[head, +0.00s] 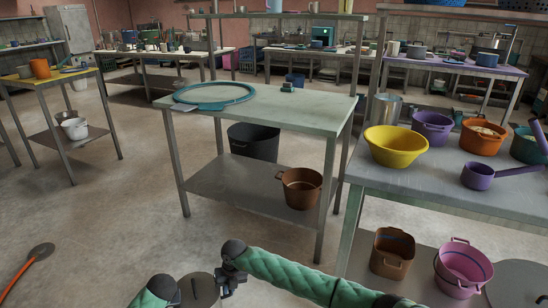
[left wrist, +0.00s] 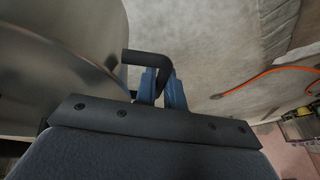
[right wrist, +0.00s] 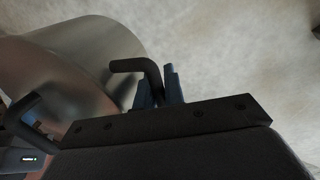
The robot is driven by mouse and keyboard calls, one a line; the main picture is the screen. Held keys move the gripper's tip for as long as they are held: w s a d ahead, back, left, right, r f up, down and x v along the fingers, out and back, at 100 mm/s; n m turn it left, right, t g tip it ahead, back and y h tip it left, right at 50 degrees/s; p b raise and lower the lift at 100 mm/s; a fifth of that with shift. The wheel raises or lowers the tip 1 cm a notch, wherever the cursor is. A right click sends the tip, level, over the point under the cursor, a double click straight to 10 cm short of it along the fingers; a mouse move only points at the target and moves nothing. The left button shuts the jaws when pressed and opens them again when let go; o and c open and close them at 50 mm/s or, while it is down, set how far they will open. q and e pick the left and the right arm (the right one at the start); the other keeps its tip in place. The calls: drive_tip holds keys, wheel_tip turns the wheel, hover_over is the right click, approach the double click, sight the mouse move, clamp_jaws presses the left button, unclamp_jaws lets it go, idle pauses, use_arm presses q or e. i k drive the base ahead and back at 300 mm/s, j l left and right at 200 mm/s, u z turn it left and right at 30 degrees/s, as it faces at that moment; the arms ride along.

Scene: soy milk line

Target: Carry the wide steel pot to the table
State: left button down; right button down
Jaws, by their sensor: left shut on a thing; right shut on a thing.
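The wide steel pot (head: 199,291) shows only in part at the bottom edge of the head view, low between my two arms. Its shiny steel side fills the left of the left wrist view (left wrist: 55,50) and shows at the left in the right wrist view (right wrist: 95,50). My left gripper (left wrist: 162,88) is shut on one dark bent handle of the pot. My right gripper (right wrist: 158,88), also at the bottom of the head view (head: 230,282), is shut on another dark bent handle. A pale green-topped table (head: 290,108) stands ahead, with free room on its top.
Below are a black bucket (head: 253,142) and a brown pot (head: 301,187). A grey table (head: 440,180) at right holds a yellow basin (head: 395,145) and several pots. Floor ahead is open.

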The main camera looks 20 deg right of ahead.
sight(269, 102)
drive_tip(key=i+j+z, duration=0.4)
drive_tip(key=j, duration=0.2)
drive_tip(key=i+j+z, duration=0.25)
drive_tip(key=j+z, duration=0.2)
drive_tip(key=j, duration=0.2)
drive_tip(key=i+j+z, duration=0.2)
drive_tip(key=j, duration=0.2)
drive_tip(key=j+z, duration=0.2)
drive_tip(key=j, duration=0.2)
drive_tip(key=i+j+z, duration=0.2)
drive_tip(key=j, duration=0.25)
drive_tip(key=k, duration=0.1)
